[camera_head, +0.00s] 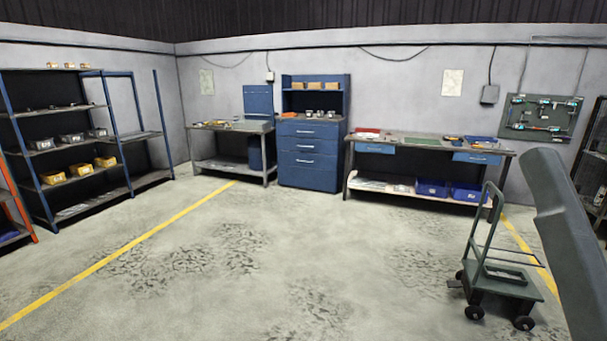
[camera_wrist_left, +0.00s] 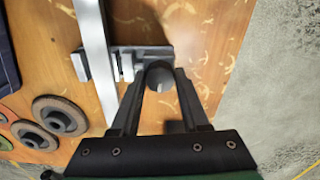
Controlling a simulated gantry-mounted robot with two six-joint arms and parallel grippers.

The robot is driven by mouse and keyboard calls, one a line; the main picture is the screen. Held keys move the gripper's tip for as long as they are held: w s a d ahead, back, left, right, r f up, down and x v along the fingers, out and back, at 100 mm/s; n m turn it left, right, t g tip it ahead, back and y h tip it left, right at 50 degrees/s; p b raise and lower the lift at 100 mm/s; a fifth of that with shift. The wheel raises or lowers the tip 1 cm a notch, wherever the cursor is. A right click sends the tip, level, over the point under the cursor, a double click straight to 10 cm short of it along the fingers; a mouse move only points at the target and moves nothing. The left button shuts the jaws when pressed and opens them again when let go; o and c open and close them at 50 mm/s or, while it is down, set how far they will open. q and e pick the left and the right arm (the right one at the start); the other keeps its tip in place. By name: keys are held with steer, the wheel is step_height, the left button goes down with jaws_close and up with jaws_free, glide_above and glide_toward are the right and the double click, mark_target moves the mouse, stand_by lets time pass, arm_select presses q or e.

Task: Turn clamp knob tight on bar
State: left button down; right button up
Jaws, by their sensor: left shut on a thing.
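In the left wrist view, a silver bar (camera_wrist_left: 95,40) runs up the picture across a worn wooden top. A dark grey clamp (camera_wrist_left: 127,55) sits across the bar, with its jaw block on the bar's left side. A rounded grey knob (camera_wrist_left: 160,74) is at the clamp's right end. My left gripper (camera_wrist_left: 160,80) has its two fingers shut on the knob, one on each side. The fingers hide part of the knob. In the head view I can make out neither the clamp nor a gripper. My right gripper is not in view.
Several round discs (camera_wrist_left: 60,116) lie left of the bar on the wooden top (camera_wrist_left: 220,50). Bare floor shows beyond its right edge. In the head view, a cart (camera_head: 500,280) stands at right, and a workbench (camera_head: 430,146) and blue cabinet (camera_head: 312,155) line the wall. The middle floor is clear.

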arm_select(q)
steer(key=m, duration=0.9)
steer(key=shift+m, duration=0.3)
steer(key=m, duration=0.8)
steer(key=c, duration=0.5)
jaws_free()
